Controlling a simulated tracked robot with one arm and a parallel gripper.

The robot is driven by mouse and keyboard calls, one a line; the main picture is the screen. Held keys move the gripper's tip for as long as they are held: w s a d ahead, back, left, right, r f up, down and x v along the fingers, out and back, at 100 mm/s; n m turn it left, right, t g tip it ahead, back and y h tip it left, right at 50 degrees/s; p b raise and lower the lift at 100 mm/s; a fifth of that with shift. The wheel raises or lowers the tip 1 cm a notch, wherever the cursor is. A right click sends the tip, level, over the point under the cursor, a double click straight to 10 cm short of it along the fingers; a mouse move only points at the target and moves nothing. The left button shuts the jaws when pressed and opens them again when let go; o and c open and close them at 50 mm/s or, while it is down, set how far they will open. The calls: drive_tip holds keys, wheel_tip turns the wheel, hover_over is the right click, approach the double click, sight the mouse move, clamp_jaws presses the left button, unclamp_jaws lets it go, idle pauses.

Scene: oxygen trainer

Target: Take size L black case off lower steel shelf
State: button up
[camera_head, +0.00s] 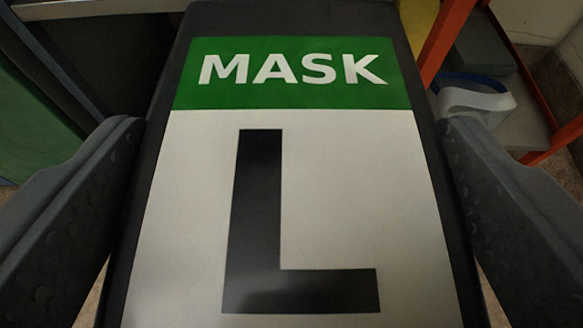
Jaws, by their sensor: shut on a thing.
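The size L black case (178,62) fills the middle of the view, very close to the camera. Its face carries a label with a green band reading "MASK" and a large black "L" on white. My gripper (290,215) has one dark, studded finger on each side of the case, and it is shut on the case. The lower end of the case runs out of the picture. What lies under the case is hidden, so I cannot tell whether it touches a shelf.
At the right stands an orange-framed rack (443,40) with a grey box (482,48) and a white and blue object (475,98) on it. A green panel (35,125) and a dark recess show at the left. Bits of floor show at the lower edges.

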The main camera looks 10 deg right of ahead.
drive_tip(key=shift+s+a, duration=0.25)
drive_tip(key=shift+s, duration=0.8)
drive_tip(key=shift+s+a, duration=0.25)
drive_tip(key=shift+s, duration=0.75)
